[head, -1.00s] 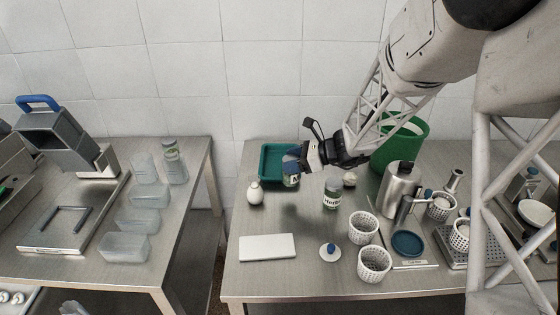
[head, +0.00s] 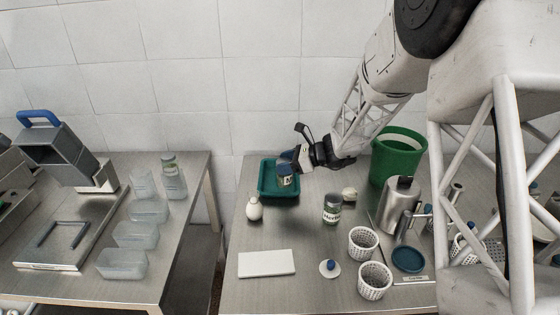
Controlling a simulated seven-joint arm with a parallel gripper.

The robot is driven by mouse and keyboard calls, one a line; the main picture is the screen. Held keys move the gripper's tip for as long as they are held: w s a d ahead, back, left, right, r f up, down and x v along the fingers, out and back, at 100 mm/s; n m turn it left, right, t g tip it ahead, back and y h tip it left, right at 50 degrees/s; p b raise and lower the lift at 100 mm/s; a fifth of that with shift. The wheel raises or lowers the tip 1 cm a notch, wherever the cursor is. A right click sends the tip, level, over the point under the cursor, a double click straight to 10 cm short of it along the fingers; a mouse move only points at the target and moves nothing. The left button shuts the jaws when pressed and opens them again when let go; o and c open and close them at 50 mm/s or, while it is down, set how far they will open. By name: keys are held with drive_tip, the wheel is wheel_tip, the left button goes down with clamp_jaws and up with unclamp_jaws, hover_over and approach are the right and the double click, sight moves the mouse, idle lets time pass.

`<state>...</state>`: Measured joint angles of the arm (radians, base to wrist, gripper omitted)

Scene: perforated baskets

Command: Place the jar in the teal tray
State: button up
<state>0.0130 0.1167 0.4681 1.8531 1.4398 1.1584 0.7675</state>
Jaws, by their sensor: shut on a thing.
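The teal tray (head: 266,181) sits at the back left of the right-hand table. My gripper (head: 291,170) is at the tray's right side, shut on a jar (head: 285,180) with a blue lid and a pale label. The jar is over the right part of the tray in this view. I cannot tell whether it touches the tray floor or is held above it. Another labelled jar (head: 332,210), with a grey-green lid, stands upright on the table in front and to the right of the tray.
A green bin (head: 398,158), a metal jug (head: 401,205) and perforated white baskets (head: 363,244) are to the right. A white slab (head: 267,263) lies in front. The table between the slab and the bottle is clear.

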drive_tip(key=w+a, duration=0.1)
drive_tip(key=w, duration=0.7)
drive_tip(key=shift+a+f, duration=0.3)
drive_tip(key=shift+f, duration=0.05)
drive_tip(key=shift+f, duration=0.1)
drive_tip(key=shift+f, duration=1.65)
drive_tip(key=shift+f, duration=0.15)
drive_tip(key=o, duration=1)
drive_tip(key=shift+d, duration=0.1)
drive_tip(key=v, duration=1.2)
